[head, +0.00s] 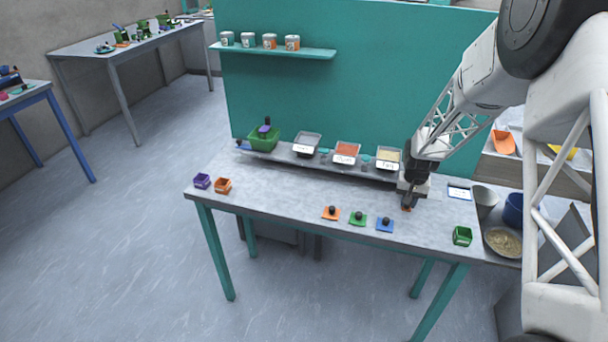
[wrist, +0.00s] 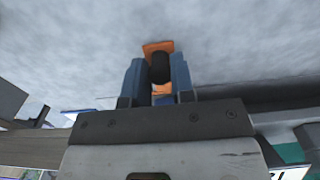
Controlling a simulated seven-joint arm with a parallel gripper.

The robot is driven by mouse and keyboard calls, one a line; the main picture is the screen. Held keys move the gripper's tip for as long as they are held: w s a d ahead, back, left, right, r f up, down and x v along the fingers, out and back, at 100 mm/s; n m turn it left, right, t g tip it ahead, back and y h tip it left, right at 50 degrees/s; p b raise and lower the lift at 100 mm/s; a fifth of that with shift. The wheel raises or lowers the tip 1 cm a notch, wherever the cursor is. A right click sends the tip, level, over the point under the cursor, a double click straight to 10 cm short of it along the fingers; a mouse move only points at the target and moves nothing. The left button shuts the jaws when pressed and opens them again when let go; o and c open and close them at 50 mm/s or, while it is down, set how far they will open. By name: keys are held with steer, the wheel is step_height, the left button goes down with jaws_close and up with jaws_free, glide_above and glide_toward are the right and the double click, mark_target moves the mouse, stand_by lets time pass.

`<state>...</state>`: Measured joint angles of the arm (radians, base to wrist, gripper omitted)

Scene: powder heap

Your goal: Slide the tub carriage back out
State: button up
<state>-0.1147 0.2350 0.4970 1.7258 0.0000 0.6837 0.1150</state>
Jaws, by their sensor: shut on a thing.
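My gripper (head: 407,204) is at the right end of the grey workbench, just in front of a long raised grey platform (head: 327,161). In the wrist view my gripper (wrist: 158,72) is shut on a black knob (wrist: 161,68) with an orange plate (wrist: 157,46) behind it. Whether this knob belongs to the tub carriage cannot be told. On the platform stand a tub of grey powder (head: 307,140), a tub of orange-red powder (head: 346,149) and a tub of pale yellow powder (head: 389,155). The arm hides the platform's right end.
Orange (head: 331,216), green (head: 357,222) and blue (head: 385,228) plates with black knobs lie near the front edge. The bench middle is clear.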

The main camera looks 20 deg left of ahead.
steer(key=shift+d, duration=4.15)
steer(key=o, duration=0.8)
steer(key=shift+c, duration=0.2)
steer(key=shift+r, duration=0.1)
step_height(320, 180, up, 7)
steer(key=shift+r, duration=0.15)
